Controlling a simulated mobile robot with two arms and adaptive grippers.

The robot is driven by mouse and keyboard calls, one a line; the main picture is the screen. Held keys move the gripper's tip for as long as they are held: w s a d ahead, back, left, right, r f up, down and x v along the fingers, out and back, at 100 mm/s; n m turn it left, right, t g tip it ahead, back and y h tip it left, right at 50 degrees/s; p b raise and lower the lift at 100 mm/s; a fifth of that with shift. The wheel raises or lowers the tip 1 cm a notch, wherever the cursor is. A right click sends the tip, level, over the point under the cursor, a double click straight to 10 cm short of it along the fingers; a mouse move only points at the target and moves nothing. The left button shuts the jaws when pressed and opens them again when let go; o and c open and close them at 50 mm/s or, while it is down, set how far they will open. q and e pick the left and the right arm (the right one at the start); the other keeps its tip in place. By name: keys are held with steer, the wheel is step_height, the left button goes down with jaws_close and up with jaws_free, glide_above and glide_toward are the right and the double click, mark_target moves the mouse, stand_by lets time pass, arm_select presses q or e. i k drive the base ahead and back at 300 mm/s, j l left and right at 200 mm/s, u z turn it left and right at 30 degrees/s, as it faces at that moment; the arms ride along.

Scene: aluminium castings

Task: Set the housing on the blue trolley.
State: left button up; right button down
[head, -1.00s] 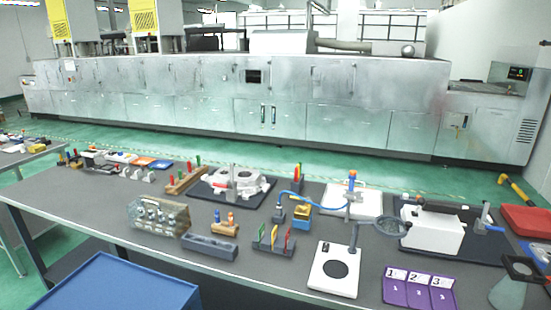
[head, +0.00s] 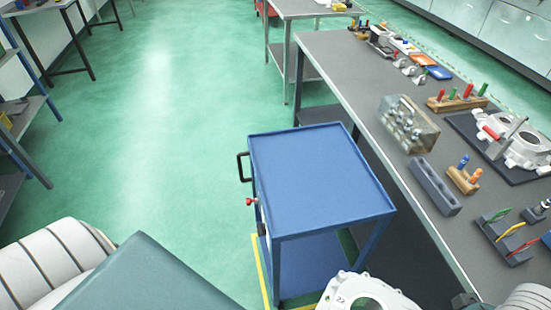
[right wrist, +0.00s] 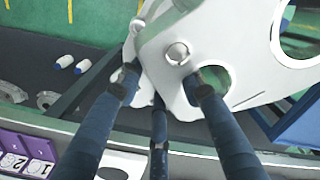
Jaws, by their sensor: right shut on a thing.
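The housing (head: 362,292) is a white casting with round openings, partly cut off by the bottom edge of the head view. In the right wrist view the housing (right wrist: 225,40) fills the upper middle. My right gripper (right wrist: 165,88) has its dark blue fingers shut on the edge of the housing, which is held off the table. The blue trolley (head: 318,172) stands left of the table, with an empty flat top, a low rim and a lower shelf. The housing is in front of its near right corner in the picture. My left gripper is out of view.
The grey table (head: 345,60) runs along the right, with a clear case (head: 408,123), a grey block (head: 434,186) and another white casting on a black mat (head: 465,125). A black handle (head: 243,167) sticks out from the trolley's left side. Green floor is free to the left.

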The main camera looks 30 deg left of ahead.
mark_target(304, 172)
steer(key=i+l+u, duration=0.1)
steer(key=u, duration=0.35)
steer(key=i+l+u, duration=0.15)
steer(key=u, duration=0.35)
steer(key=i+l+u, duration=0.1)
steer(key=l+u, duration=0.15)
steer(key=u, duration=0.2)
steer(key=i+l+u, duration=0.15)
steer(key=l+u, duration=0.25)
steer(key=i+l+u, duration=0.1)
steer(key=l+u, duration=0.5)
steer(key=u, duration=0.15)
steer(key=i+l, duration=0.05)
